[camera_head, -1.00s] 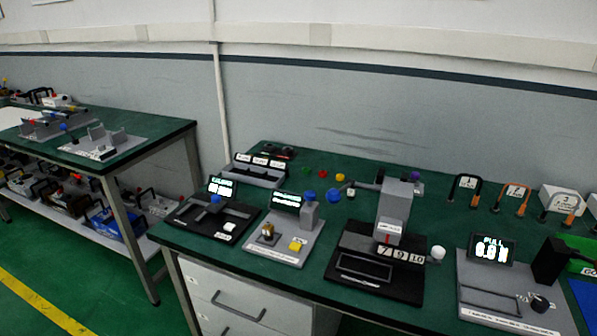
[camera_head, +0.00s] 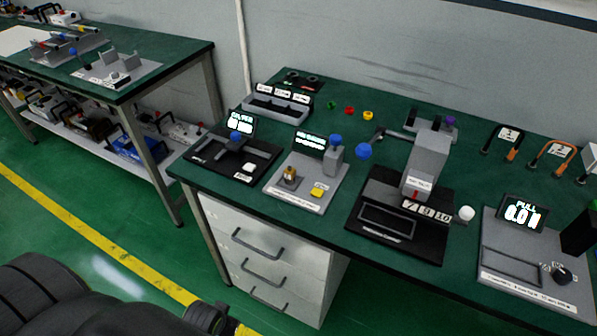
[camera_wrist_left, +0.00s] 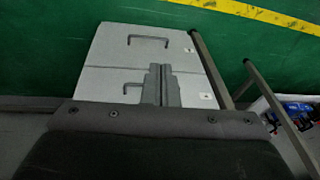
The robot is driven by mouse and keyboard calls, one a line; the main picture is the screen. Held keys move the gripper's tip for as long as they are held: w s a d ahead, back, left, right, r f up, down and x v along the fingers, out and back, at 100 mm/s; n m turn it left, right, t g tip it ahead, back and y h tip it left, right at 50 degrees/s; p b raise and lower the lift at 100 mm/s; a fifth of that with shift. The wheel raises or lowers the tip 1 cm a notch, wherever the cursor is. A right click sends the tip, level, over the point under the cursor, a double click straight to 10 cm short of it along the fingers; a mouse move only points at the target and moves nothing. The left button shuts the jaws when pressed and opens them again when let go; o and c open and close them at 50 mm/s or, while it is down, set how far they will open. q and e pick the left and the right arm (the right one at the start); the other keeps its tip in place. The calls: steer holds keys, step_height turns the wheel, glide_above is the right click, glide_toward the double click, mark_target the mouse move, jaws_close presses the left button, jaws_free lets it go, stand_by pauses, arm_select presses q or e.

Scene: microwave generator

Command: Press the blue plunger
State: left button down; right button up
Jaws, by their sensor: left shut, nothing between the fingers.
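Several blue knobs show in the head view, and I cannot tell for certain which one is the plunger. One blue knob (camera_head: 335,140) tops a grey post on the light grey device (camera_head: 330,187) with a yellow button and a brass fitting. A blue ball (camera_head: 363,151) is just right of it, by the black-based press. Another small blue knob (camera_head: 235,135) is on the black device at the left. My left gripper (camera_wrist_left: 161,68) is shut and empty in the left wrist view, pointing toward the drawer fronts, apart from every knob. My right gripper is out of view.
The green bench (camera_head: 290,90) carries a black-based press (camera_head: 430,160), a display unit reading PULL (camera_head: 522,214) and small coloured knobs. White drawers (camera_head: 265,250) stand below its front edge. Another bench is at the left, with open floor before it.

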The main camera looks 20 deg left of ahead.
arm_select(q)
steer(key=w+d+r+t+p, duration=0.15)
steer(key=w+r, duration=0.35)
steer(key=r, duration=0.5)
steer(key=w+d+r+t+p, duration=0.1)
steer(key=w+r+t, duration=0.1)
steer(key=w+r, duration=0.65)
steer(key=w+d+r+t+h, duration=0.1)
steer(key=w+d+r+t, duration=0.3)
steer(key=w+r, duration=0.5)
steer(key=w+d+r+m+t+h, duration=0.1)
steer(key=w+d+r+t, duration=0.3)
steer(key=w+r, duration=0.6)
step_height(320, 180, up, 4)
steer(key=shift+d+t, duration=0.4)
steer(key=shift+t, duration=0.05)
steer(key=shift+w, duration=0.2)
steer(key=p, duration=0.2)
glide_above(335, 144)
steer(key=s, duration=0.1)
step_height(335, 144, down, 2)
steer(key=f, duration=0.3)
steer(key=shift+w+a+f+p, duration=0.1)
steer(key=shift+a+f+p, duration=0.2)
steer(key=shift+p, duration=0.1)
steer(key=shift+f, duration=0.45)
